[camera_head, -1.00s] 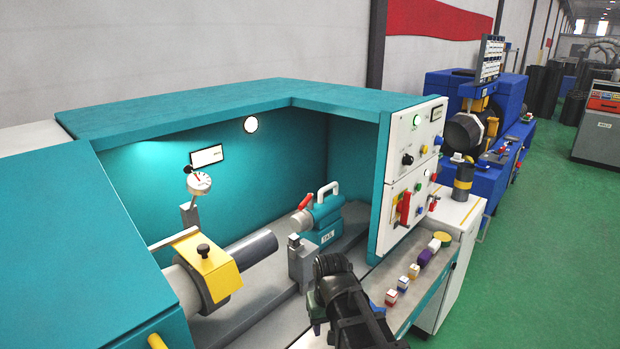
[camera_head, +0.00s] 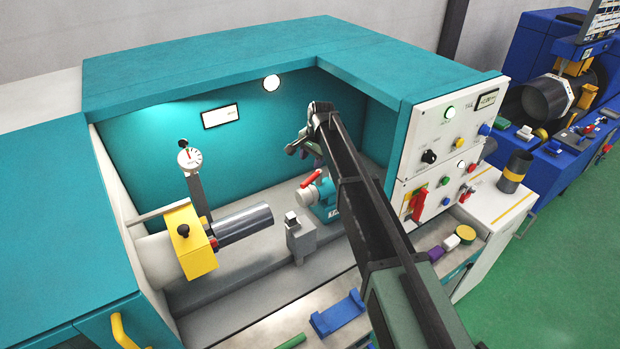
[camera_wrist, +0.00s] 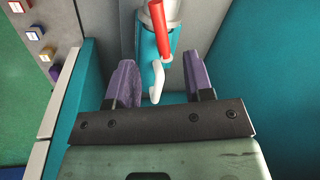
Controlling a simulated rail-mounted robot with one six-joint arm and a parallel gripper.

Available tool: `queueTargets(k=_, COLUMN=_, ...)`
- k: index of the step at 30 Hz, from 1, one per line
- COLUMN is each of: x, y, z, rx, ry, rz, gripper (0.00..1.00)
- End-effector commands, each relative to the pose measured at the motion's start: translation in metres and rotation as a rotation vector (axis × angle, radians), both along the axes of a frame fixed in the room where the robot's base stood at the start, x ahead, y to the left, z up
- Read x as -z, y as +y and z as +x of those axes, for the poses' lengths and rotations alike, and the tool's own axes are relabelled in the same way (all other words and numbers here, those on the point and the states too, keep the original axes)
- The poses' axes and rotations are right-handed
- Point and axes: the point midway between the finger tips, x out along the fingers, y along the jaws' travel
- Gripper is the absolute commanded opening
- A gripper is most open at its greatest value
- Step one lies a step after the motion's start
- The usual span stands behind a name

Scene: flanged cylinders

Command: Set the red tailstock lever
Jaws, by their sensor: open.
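The red tailstock lever (camera_head: 311,179) sticks up at a tilt from the teal tailstock (camera_head: 326,212) inside the machine bay. In the wrist view the red lever (camera_wrist: 160,31) lies beyond my fingertips, near the top middle, and the tailstock's white handle (camera_wrist: 156,84) shows between my fingers. My gripper (camera_head: 304,145) is above the tailstock in the head view. In the wrist view my gripper (camera_wrist: 162,82) has its two purple fingers spread apart with nothing held. My arm hides part of the tailstock in the head view.
A grey tool post (camera_head: 300,238) stands left of the tailstock. A dial gauge (camera_head: 190,158) and a chuck with a grey bar (camera_head: 244,223) are further left. The teal back wall and the white control panel (camera_head: 445,145) bound the bay.

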Motion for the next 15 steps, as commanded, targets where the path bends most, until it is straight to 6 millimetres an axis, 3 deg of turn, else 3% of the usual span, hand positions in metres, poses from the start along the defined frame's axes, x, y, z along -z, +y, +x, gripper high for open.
queueTargets(k=12, x=0.091, y=0.012, z=0.010, rx=-0.002, ry=0.000, rz=-0.001, gripper=0.47)
queueTargets(k=15, x=0.103, y=0.015, z=0.011, rx=-0.002, ry=0.000, rz=-0.001, gripper=0.47)
